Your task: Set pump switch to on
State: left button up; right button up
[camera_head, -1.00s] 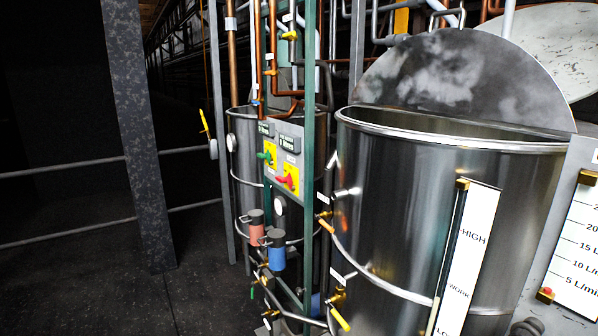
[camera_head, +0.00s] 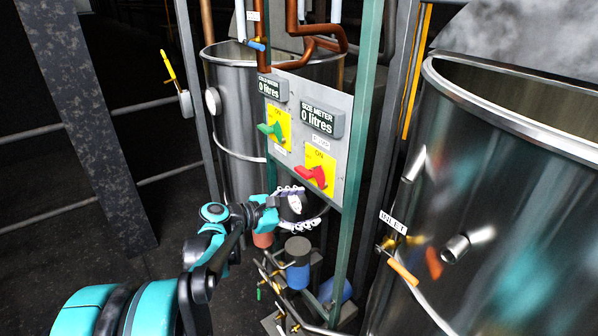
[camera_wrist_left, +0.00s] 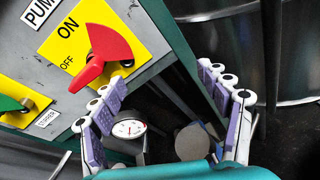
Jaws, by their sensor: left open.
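The pump switch is a red handle (camera_head: 312,177) on a yellow ON/OFF plate (camera_head: 322,158), on the right of a grey panel (camera_head: 345,104). In the left wrist view the red handle (camera_wrist_left: 104,52) slants down-left, its tip by the OFF side. Part of a PUMP label (camera_wrist_left: 38,12) shows above the plate. My left gripper (camera_head: 309,208) is open and empty, just below the red switch in the head view. In the left wrist view its fingers (camera_wrist_left: 162,78) are spread, with the left finger close below the handle; I see no clear contact. My right gripper is not in view.
A green switch (camera_head: 271,131) on its own yellow plate sits left of the red one. Two meters (camera_head: 323,121) read 0 litres. A green post (camera_head: 362,150) edges the panel's right side. A large steel tank (camera_head: 480,200) stands at right. Floor at lower left is open.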

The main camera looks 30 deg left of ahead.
aim_at(300, 174)
pick_arm(q)
jog(key=w+a+r+n+t, duration=0.1)
jog(key=a+r+n+t, duration=0.3)
jog(key=a, duration=0.5)
jog(key=shift+n+g, duration=0.4)
jog(key=shift+n, duration=0.3)
jog(key=b+x, duration=0.1)
jog(key=x, duration=0.6)
jog(key=shift+w+f, duration=0.2)
jog(key=shift+w, duration=0.05)
jog(key=shift+c, duration=0.3)
jog(key=c, duration=1.1)
